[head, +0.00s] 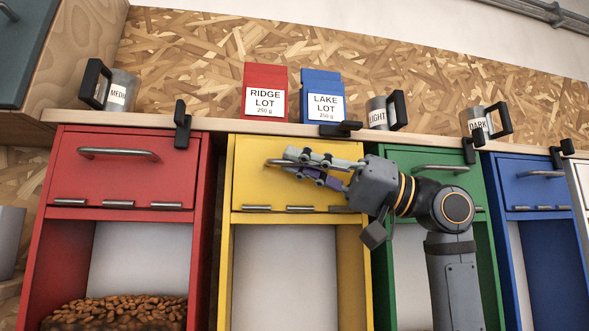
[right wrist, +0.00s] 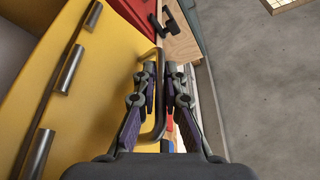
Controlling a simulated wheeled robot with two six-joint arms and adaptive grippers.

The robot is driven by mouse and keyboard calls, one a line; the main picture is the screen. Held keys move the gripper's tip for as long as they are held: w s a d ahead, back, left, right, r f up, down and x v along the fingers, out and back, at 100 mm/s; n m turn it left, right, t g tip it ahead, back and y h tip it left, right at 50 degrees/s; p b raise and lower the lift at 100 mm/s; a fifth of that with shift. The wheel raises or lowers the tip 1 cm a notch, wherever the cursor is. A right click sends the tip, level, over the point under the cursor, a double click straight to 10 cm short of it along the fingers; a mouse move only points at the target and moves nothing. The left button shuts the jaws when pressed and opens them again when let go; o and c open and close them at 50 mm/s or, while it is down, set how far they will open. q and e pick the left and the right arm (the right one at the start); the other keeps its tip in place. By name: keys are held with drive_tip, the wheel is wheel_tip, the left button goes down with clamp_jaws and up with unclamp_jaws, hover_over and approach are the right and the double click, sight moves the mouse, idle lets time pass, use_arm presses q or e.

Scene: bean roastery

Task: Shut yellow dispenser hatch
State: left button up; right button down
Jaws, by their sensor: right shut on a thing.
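The yellow dispenser hatch (head: 250,185) stands upright in the front of the yellow dispenser (head: 355,285), and its face looks about level with the frame. Hinges line its lower edge. My right gripper (head: 296,163) is shut on the hatch's bar handle (head: 275,162); the fingers hide part of the handle. In the right wrist view, the handle (right wrist: 158,112) passes by the closed fingers (right wrist: 165,75). A black latch (head: 340,129) above the hatch lies turned sideways, while the latch over the red hatch hangs upright. My left gripper is not in view.
Red (head: 85,180), green (head: 475,190) and blue (head: 540,195) dispensers stand beside the yellow one, their hatches upright. The shelf above holds a red bag (head: 264,92), a blue bag (head: 322,95) and several labelled cups. Beans (head: 120,313) lie in the red dispenser.

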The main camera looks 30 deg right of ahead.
drive_tip(key=shift+w+r+m, duration=0.15)
drive_tip(key=shift+r+m, duration=0.05)
drive_tip(key=shift+m, duration=0.2)
drive_tip(key=shift+w+d+r+p, duration=0.15)
drive_tip(key=shift+w+p, duration=0.25)
drive_tip(key=shift+p, duration=0.05)
drive_tip(key=c, duration=1.7)
unclamp_jaws()
drive_tip(key=shift+w, duration=0.15)
drive_tip(key=shift+d, duration=0.1)
drive_tip(key=v, duration=1.1)
drive_tip(key=shift+s+d, duration=0.2)
drive_tip(key=shift+s, duration=0.15)
